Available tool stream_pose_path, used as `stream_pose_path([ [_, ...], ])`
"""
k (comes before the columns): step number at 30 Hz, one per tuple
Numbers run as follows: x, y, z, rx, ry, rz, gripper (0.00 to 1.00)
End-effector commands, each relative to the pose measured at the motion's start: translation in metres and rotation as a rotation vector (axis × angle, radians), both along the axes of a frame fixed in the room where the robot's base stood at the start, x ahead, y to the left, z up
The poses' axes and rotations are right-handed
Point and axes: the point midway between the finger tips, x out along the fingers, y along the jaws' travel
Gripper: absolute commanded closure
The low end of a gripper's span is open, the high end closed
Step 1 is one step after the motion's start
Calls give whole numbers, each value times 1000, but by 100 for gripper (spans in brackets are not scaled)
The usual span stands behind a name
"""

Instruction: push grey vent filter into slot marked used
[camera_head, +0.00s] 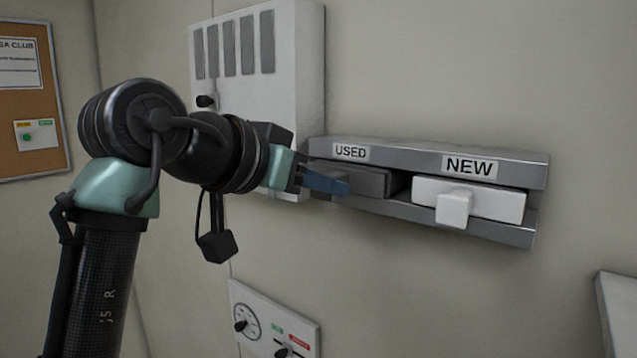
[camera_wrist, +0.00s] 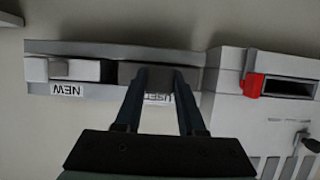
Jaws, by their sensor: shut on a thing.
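The grey vent filter (camera_head: 373,181) sits in the slot under the USED label (camera_head: 350,152), at the left of the wall rack (camera_head: 425,158). It also shows in the wrist view (camera_wrist: 188,75). My gripper (camera_head: 325,183) reaches it from the left, with its blue fingers shut on the filter's grey handle. In the wrist view my gripper (camera_wrist: 160,85) has a finger on each side of the handle. The fingers hide part of the handle and the label. I cannot tell exactly how deep the filter sits.
A white filter (camera_head: 490,202) with a protruding handle sits in the NEW slot at the right. A pale wall cabinet (camera_head: 285,80) stands close behind my wrist, with a red part (camera_wrist: 253,86) in the wrist view. A dial panel (camera_head: 270,318) is below. The wall between is bare.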

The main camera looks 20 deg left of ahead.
Motion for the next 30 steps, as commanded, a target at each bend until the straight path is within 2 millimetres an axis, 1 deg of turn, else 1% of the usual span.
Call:
stream_pose_path([
  [24, 10, -4, 0, 0, -1, 1, 100],
  [25, 10, -3, 0, 0, -1, 1, 59],
  [29, 10, -3, 0, 0, -1, 0, 36],
  [30, 10, -3, 0, 0, -1, 0, 29],
])
